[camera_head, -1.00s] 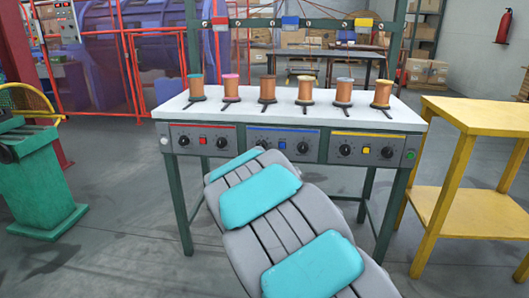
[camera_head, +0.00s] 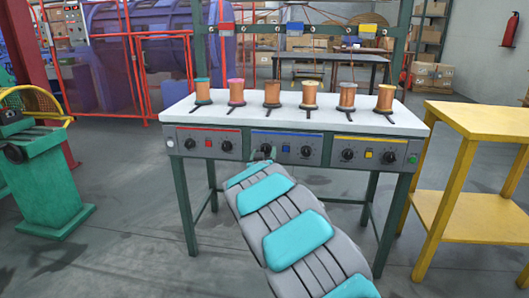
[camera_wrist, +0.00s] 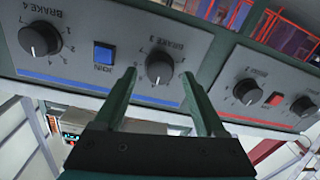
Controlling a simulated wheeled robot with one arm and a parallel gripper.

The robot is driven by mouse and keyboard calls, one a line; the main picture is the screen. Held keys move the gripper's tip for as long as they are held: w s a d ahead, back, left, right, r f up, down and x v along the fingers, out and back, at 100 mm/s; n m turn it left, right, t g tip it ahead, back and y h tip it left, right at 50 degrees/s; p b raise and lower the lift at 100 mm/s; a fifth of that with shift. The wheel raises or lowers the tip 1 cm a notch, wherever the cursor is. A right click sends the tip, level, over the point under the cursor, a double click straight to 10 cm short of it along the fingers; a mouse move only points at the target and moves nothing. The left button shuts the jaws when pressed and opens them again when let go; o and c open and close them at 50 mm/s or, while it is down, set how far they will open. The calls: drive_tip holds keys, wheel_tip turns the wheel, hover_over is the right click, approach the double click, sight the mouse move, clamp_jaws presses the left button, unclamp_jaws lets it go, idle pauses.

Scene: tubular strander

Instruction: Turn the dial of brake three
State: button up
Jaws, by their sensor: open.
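The brake three dial (camera_wrist: 160,69) is a black round knob with a pale pointer line, on the grey panel with a blue border. In the wrist view my gripper (camera_wrist: 157,77) is open, its two dark green fingers appearing on either side of this dial. I cannot tell whether they touch it. In the head view my gripper end is mostly hidden behind my arm at the left of the middle panel (camera_head: 286,140). The brake four dial (camera_wrist: 40,39) is on the same panel, with a blue button (camera_wrist: 104,53) between the two dials.
The red-bordered panel (camera_head: 190,136) is to the left, the yellow-bordered one (camera_head: 347,143) to the right. Several copper spools stand on the white bench top (camera_head: 290,117). A yellow table (camera_head: 480,118) stands right, a green machine (camera_head: 45,190) left.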

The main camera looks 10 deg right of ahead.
drive_tip(key=shift+w+d+f, duration=0.1)
drive_tip(key=shift+w+d, duration=0.05)
drive_tip(key=shift+w, duration=0.1)
drive_tip(key=shift+c, duration=0.2)
clamp_jaws()
idle(0.3)
